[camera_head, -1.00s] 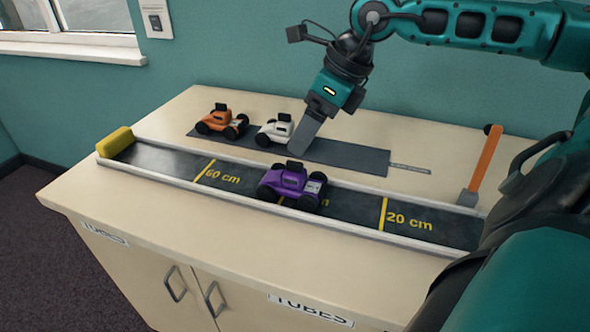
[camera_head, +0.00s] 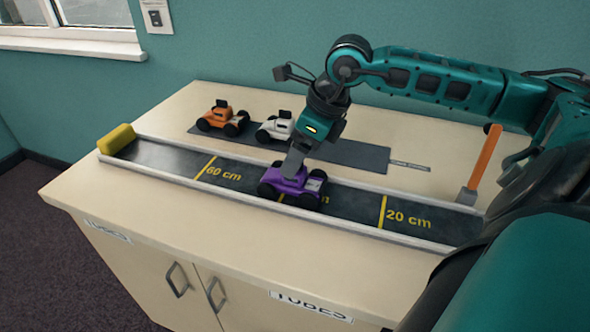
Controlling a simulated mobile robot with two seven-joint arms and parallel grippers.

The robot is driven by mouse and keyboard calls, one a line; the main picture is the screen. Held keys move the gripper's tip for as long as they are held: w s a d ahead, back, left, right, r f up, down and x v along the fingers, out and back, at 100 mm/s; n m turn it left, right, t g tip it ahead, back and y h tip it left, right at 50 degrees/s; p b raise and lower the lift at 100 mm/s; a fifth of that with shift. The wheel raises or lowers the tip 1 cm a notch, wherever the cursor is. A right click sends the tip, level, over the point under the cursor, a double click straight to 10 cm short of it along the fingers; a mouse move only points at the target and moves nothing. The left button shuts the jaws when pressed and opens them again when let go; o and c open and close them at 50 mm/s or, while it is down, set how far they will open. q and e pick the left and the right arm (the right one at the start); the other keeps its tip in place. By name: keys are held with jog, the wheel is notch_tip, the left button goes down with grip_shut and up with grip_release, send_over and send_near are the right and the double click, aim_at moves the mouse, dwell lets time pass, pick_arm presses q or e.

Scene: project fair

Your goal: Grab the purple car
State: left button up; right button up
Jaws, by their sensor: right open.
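The purple car (camera_head: 291,186) stands on the dark track (camera_head: 345,203), over a yellow mark left of the 20 cm mark. It has black wheels and a light part at its right end. My right gripper (camera_head: 292,168) points down at the top of the car, its fingers overlapping the car's upper part in the picture. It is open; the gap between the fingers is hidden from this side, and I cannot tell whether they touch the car. My left gripper is not in view.
A white car (camera_head: 275,127) and an orange car (camera_head: 222,118) stand on a grey strip (camera_head: 352,153) behind the track. A yellow block (camera_head: 116,139) sits at the track's left end. An orange post (camera_head: 485,160) stands at the right. Pale rails edge the track.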

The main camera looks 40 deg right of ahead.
aim_at(302, 183)
jog(key=shift+x, duration=2.35)
jog(key=shift+d, duration=0.2)
jog(key=shift+c, duration=0.3)
jog(key=c, duration=1)
jog(key=shift+c, duration=0.2)
